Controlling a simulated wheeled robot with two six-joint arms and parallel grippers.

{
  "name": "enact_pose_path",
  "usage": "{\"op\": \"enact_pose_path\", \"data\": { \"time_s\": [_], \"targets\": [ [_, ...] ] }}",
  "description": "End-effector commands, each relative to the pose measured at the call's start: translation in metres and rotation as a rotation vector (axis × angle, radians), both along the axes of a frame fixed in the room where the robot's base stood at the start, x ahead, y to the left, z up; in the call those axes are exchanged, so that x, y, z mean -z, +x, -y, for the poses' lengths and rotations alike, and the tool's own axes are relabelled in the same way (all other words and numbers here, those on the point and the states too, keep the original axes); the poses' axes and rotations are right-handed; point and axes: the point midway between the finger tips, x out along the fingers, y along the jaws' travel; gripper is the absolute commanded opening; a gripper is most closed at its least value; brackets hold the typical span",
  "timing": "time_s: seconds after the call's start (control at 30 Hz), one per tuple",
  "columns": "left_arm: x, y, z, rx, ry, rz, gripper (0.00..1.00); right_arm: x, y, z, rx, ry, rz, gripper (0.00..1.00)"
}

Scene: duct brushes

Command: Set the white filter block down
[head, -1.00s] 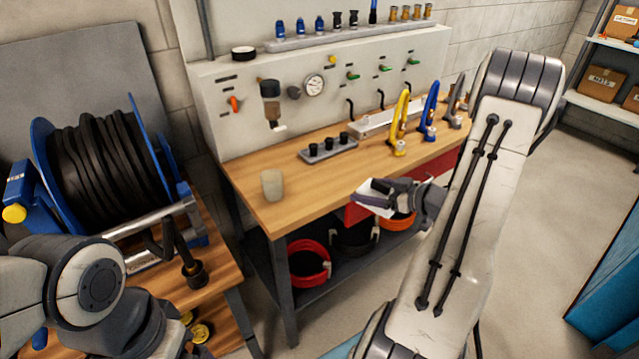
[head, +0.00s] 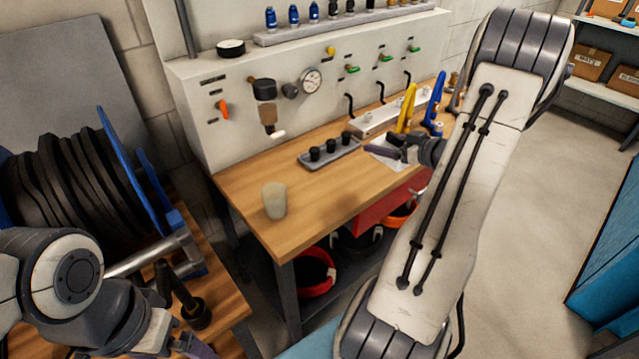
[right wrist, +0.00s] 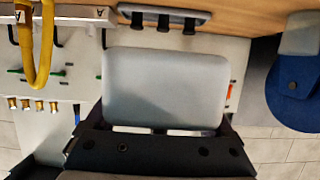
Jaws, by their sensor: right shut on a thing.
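The white filter block (right wrist: 165,88) fills the middle of the right wrist view, a pale rounded slab between the fingers. My right gripper (head: 388,150) is shut on it over the wooden workbench (head: 235,185). In the head view the block (head: 385,160) shows only partly, beneath the dark fingers. I cannot tell whether it touches the bench top. My left gripper (head: 190,345) is at the bottom edge of the head view, partly cut off, and its jaws are unclear.
A black socket rack (head: 330,152) lies left of the block. Yellow (head: 407,108) and blue (head: 436,100) tools stand close behind and to its right. A beige cup (head: 274,200) stands near the bench's left end.

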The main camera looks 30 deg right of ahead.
Motion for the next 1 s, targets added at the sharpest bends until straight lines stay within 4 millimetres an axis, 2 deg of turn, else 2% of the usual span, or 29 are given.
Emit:
{"op": "enact_pose_path", "data": {
  "time_s": [0.17, 0.4, 0.6, 0.77, 1.0],
  "targets": [
    [0.000, 0.000, 0.000, 0.000, 0.000, 0.000, 1.00, 0.010, 0.009, -0.010, 0.001, 0.004, -0.001, 0.23],
    [-0.001, 0.000, 0.000, 0.000, 0.000, 0.000, 1.00, 0.043, 0.043, -0.044, 0.008, 0.005, -0.002, 0.23],
    [-0.004, 0.000, 0.000, 0.000, 0.000, 0.000, 1.00, 0.064, 0.068, -0.068, 0.011, 0.002, -0.002, 0.23],
    [-0.004, 0.000, 0.000, 0.000, 0.000, 0.000, 1.00, 0.072, 0.075, -0.075, 0.013, 0.001, -0.001, 0.23],
    [-0.008, 0.000, 0.000, 0.000, 0.000, 0.000, 1.00, 0.104, 0.076, -0.076, 0.011, 0.003, -0.002, 0.23]
  ]
}}
